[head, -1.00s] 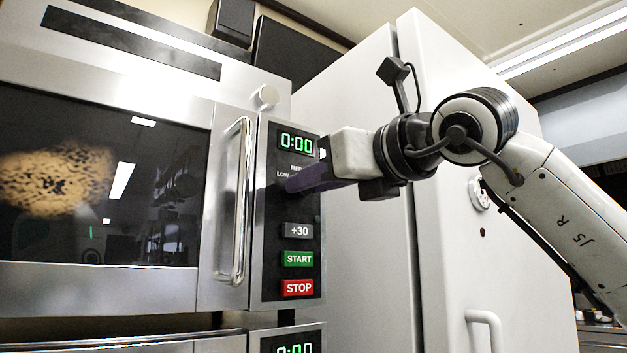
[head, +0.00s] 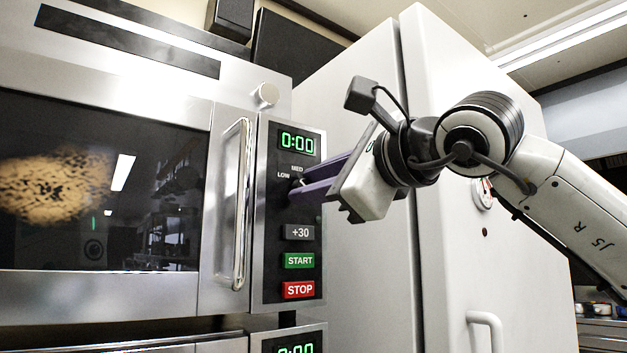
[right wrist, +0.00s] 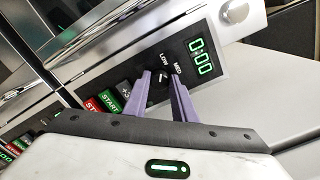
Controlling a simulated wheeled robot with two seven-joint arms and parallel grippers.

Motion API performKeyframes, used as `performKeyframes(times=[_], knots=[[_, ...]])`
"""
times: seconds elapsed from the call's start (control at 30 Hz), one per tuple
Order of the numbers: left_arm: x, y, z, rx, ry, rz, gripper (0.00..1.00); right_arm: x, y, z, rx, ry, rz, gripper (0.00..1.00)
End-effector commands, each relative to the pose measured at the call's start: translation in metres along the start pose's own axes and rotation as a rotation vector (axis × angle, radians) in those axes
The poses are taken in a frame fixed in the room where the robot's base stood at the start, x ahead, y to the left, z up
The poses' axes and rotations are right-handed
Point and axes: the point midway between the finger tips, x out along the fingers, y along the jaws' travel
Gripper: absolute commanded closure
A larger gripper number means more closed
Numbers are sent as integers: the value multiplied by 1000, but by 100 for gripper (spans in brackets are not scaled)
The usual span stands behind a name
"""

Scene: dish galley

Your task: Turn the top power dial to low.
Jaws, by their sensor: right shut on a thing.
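The top power dial (right wrist: 158,88) is a small black knob on the upper oven's control panel (right wrist: 221,68), below the green 0:00 display. The labels LOW and MED show beside it. My right gripper (head: 299,190) has its purple fingers at the panel; it also shows in the right wrist view (right wrist: 163,84), shut on the dial, one finger on each side. A small light mark shows on the dial near the LOW side, but its exact setting is hard to tell. In the head view the fingers hide most of the dial. My left gripper is not in view.
Below the dial are the +30 button (head: 299,232), green START button (head: 299,261) and red STOP button (head: 298,289). A vertical door handle (head: 241,205) stands out left of the panel. A second oven's display (head: 296,349) is below. A tall white cabinet (head: 455,230) is at right.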

Motion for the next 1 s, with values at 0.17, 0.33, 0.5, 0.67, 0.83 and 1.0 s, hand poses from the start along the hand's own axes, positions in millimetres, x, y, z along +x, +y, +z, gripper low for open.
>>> performKeyframes(times=[0.17, 0.33, 0.5, 0.67, 0.83, 1.0], knots=[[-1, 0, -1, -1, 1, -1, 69, 0, 0, 1, -72, -2, 0, 98], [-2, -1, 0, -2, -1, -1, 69, 0, 0, 1, -108, -2, 0, 98], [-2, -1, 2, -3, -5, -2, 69, 0, 0, 1, -119, -2, 0, 98], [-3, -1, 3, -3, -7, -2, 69, 0, 1, 1, -120, -2, 0, 98], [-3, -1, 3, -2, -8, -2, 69, 0, 1, 1, -119, -2, 0, 71], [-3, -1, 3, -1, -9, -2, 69, 0, 1, 1, -118, -1, 0, 58]])
